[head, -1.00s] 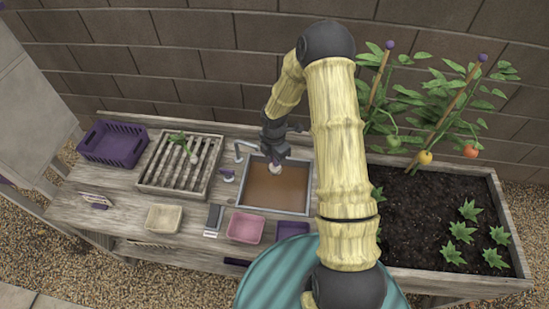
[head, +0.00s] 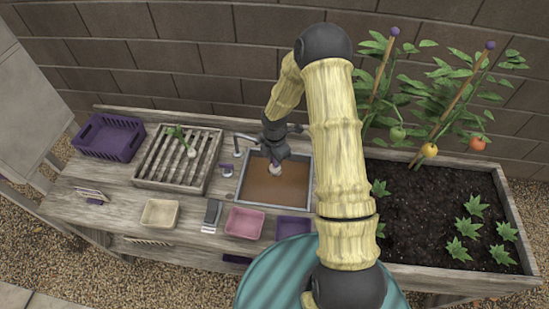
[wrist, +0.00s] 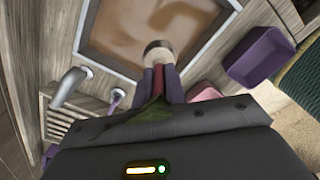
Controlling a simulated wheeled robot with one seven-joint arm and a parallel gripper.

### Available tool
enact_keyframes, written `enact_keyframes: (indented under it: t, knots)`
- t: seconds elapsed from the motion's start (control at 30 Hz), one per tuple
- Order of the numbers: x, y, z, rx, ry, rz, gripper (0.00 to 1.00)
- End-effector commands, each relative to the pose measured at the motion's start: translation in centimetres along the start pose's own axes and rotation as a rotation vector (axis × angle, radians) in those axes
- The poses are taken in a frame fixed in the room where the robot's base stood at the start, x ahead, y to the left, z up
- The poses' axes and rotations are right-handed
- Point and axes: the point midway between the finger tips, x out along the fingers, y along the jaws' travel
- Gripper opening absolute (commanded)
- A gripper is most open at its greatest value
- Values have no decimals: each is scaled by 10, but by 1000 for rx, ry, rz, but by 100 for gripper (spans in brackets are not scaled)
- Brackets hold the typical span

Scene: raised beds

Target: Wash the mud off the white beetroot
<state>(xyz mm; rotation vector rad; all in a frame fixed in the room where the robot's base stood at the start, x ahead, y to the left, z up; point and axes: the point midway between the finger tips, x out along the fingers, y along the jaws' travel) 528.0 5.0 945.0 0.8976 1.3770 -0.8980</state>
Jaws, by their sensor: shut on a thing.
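My gripper (head: 273,158) is shut on the stem end of a pale, round beetroot (head: 275,170), which hangs root-down over the sink basin (head: 243,192). In the wrist view the beetroot (wrist: 157,50) sticks out past the fingertips (wrist: 160,80). It looks pale with a brownish side, and its reddish stems and green leaves lie between the fingers and under the gripper. The basin holds brown, murky water (head: 285,190). I cannot tell whether the root touches the water. Another white root with green leaves (head: 190,151) lies on the slatted rack (head: 150,182).
A tap (head: 243,138) stands at the sink's back left. A purple crate (head: 110,139) is at the far left. A cream tub (head: 160,212), a brush (head: 212,214), a pink tub (head: 244,223) and a purple tub (head: 292,228) line the front. A planted bed (head: 430,210) is right.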

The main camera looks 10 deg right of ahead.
Motion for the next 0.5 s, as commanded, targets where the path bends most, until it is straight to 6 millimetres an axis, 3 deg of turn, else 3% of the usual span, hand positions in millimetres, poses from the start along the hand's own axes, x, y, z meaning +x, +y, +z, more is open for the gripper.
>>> enact_keyframes:
  t: [0.5]
  knots:
    - [54,0,0,0,0,-2,0]
